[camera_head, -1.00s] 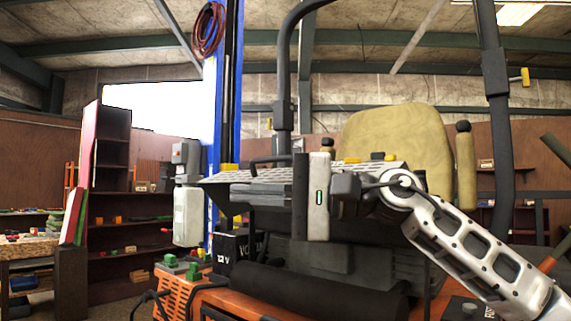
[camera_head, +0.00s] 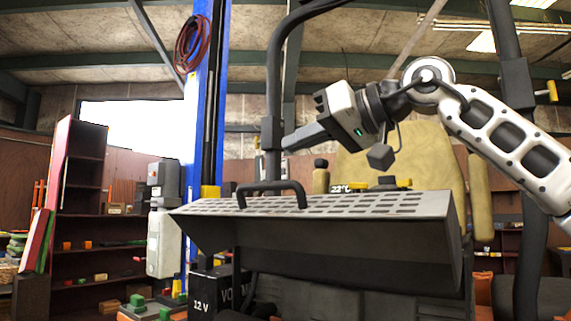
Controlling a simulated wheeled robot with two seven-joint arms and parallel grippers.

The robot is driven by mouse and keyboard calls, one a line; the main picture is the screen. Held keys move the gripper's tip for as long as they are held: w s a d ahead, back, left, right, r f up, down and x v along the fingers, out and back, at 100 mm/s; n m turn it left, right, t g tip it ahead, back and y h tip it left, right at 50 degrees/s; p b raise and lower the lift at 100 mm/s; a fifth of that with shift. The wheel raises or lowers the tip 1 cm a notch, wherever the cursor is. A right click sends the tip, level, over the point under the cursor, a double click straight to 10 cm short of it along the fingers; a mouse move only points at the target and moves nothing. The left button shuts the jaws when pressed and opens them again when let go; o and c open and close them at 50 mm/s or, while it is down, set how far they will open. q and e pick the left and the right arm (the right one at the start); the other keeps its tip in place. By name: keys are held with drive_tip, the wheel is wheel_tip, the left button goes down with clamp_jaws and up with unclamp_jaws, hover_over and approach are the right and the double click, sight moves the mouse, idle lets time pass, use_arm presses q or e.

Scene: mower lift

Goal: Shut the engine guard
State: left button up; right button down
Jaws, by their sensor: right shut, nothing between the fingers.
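The engine guard (camera_head: 350,206) is a grey slotted metal panel with a folded front face and a black bar handle (camera_head: 272,187) near its left end. It stands raised in the middle of the view, above the dark engine area and the 12 V battery (camera_head: 203,292). My right gripper (camera_head: 287,143) comes in from the upper right and is above the guard. Its fingers are shut and empty, pointing left and slightly down. They look apart from the handle and the panel. My left gripper is not in view.
The mower's seat (camera_head: 395,155) is behind the guard, with dark roll bar posts (camera_head: 273,95) on both sides. A blue lift post (camera_head: 194,125) with a grey and white box (camera_head: 163,235) stands left. Shelves (camera_head: 85,185) are further left.

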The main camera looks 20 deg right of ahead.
sight(286, 183)
drive_tip(key=shift+x, duration=1.05)
drive_tip(key=f, duration=0.2)
drive_tip(key=shift+s+a+f, duration=0.15)
drive_tip(key=shift+a+f, duration=0.1)
drive_tip(key=shift+f+b, duration=0.3)
drive_tip(key=shift+f, duration=0.05)
drive_tip(key=shift+s+a+f, duration=0.1)
drive_tip(key=shift+a+f, duration=0.05)
drive_tip(key=shift+f, duration=0.2)
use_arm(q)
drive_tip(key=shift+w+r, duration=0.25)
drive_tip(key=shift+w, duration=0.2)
